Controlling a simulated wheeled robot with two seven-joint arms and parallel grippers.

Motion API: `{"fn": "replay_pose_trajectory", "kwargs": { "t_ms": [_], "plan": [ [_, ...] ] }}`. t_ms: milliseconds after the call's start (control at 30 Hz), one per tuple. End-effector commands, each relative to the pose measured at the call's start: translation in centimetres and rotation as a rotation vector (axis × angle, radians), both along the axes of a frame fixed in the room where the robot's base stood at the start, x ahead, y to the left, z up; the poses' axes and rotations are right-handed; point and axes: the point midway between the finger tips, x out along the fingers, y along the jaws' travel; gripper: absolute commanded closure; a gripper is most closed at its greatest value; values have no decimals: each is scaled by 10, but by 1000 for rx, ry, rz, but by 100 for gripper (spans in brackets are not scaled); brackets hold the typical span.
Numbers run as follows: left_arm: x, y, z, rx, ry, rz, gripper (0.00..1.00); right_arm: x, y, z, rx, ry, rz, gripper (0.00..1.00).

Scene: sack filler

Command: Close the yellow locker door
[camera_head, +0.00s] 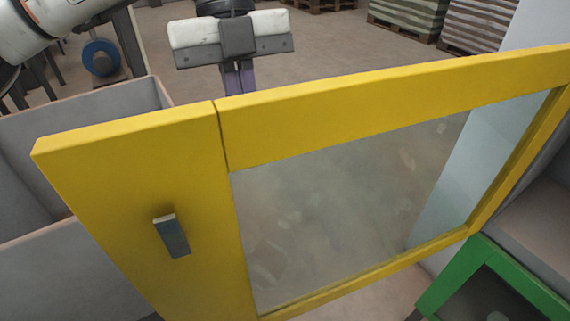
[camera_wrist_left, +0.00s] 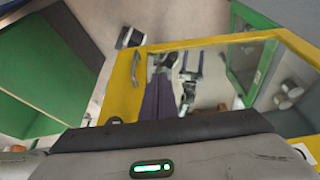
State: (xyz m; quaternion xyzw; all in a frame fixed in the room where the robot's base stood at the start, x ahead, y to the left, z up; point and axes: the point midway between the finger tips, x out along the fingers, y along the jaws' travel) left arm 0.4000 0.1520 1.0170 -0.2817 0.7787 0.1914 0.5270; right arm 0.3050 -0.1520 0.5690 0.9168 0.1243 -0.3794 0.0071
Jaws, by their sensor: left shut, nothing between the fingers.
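The yellow locker door (camera_head: 330,113) stands swung out across the head view, with a large clear pane. Its short grey handle (camera_head: 172,236) is on the wide yellow panel at the left. My left gripper (camera_head: 238,80) is at the top centre, beyond the door's upper edge. Its purple fingers are together and empty; the door edge hides their tips, so I cannot tell whether they touch the door. My right gripper is not identifiable.
A green frame (camera_head: 458,275) stands at the lower right, close to the door. Grey bins (camera_head: 85,112) are at the left behind the door. A blue wheel (camera_head: 101,57) is at the upper left. Pallets with stacked sacks (camera_head: 412,14) stand at the back right. Floor between is open.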

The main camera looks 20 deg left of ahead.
Motion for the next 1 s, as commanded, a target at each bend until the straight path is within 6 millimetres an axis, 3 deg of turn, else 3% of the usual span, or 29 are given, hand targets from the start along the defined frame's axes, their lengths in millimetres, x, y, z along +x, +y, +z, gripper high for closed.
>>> {"fn": "replay_pose_trajectory", "kwargs": {
  "t_ms": [433,700,1000],
  "plan": [
    [-26,-24,-86,0,3,-8,100,3,1,-6,6,-9,1,34],
    [-52,-46,-83,-1,0,-7,100,2,1,-4,5,-8,2,34],
    [-56,-49,-83,-1,0,-4,100,2,1,-5,4,-6,2,34]
  ]
}}
